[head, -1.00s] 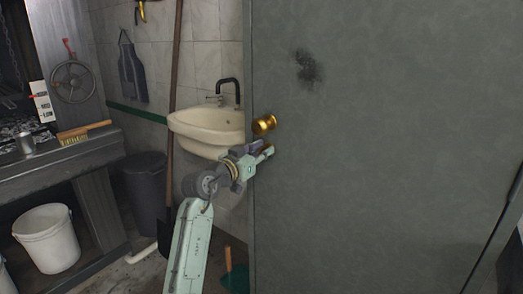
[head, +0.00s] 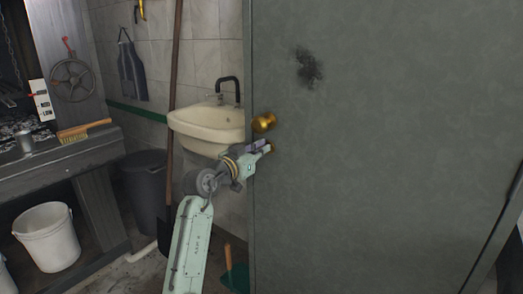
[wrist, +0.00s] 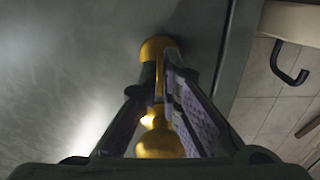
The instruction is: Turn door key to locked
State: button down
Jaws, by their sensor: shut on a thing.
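The grey-green door (head: 380,150) fills the right of the head view. A gold knob (head: 263,122) sticks out near its left edge. Just below it, my gripper (head: 266,147) is shut at a small gold fitting at the door face; the key is mostly hidden by the fingers. In the wrist view, my gripper (wrist: 162,70) points at the door, its fingers close together around a thin gold piece. A round gold part (wrist: 157,47) shows beyond the fingertips and another rounded gold part (wrist: 160,145) lies between the fingers lower down. I cannot tell the key's angle.
A cream sink (head: 207,127) with a black tap stands left of the door edge. A long wooden handle (head: 173,100), a dark bin (head: 145,190), a white bucket (head: 47,237) and a bench with a brush (head: 85,132) are farther left.

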jog(key=shift+f, duration=0.1)
jog(key=shift+s+d+f+m+b, duration=0.1)
jog(key=shift+m+b, duration=2.55)
jog(key=shift+m, duration=0.35)
jog(key=shift+s+d+f+m+b, duration=0.1)
jog(key=shift+d+m+b, duration=0.05)
jog(key=shift+m+b, duration=2.7)
jog(key=shift+s+d+f+m+b, duration=0.1)
jog(key=shift+m+b, duration=2.35)
jog(key=shift+m, duration=0.7)
jog(key=c, duration=1.8)
grip_release()
jog(key=shift+a, duration=0.1)
